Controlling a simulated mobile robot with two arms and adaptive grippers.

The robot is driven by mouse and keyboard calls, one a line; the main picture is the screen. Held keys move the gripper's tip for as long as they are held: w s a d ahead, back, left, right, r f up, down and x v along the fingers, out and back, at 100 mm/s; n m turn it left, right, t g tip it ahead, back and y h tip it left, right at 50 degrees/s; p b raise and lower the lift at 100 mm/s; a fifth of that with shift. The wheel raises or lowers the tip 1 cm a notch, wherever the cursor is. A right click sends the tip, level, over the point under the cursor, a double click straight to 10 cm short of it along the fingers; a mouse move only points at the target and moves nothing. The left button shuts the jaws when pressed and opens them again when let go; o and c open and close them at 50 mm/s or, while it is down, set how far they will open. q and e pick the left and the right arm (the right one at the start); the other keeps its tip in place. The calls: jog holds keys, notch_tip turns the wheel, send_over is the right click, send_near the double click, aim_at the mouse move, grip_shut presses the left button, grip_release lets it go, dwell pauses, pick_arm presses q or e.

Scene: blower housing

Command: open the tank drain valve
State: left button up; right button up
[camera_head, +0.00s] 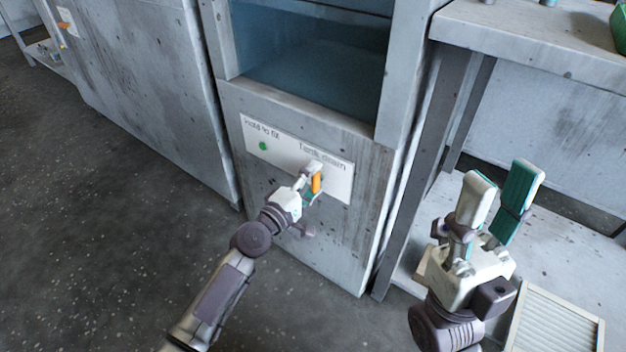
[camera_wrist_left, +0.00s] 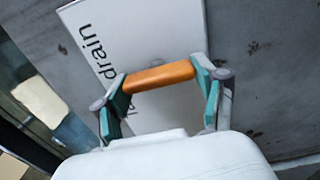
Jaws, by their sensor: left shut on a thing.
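The tank drain valve's orange handle (camera_head: 316,183) is on the white label panel (camera_head: 340,187) on the front of the grey tank housing, below the words "Tank drain". My left gripper (camera_head: 312,184) is at the handle. In the left wrist view the orange handle (camera_wrist_left: 158,77) lies crosswise between the two teal finger pads of my left gripper (camera_wrist_left: 159,82), which is shut on its two ends. The valve body behind the handle is hidden. My right gripper (camera_head: 506,195) is raised at the right, open and empty, away from the valve.
A green button (camera_head: 263,146) sits under "Hold to fill" left of the valve. The tank window (camera_head: 315,70) above shows bluish water. A grey bench (camera_head: 530,38) stands at the right, with a slatted panel (camera_head: 555,325) low down. The floor (camera_head: 110,220) at the left is clear.

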pick_arm(q)
jog(key=shift+f, duration=0.1)
jog(key=o, duration=1)
jog(key=shift+o, duration=0.7)
jog(key=v, duration=1.2)
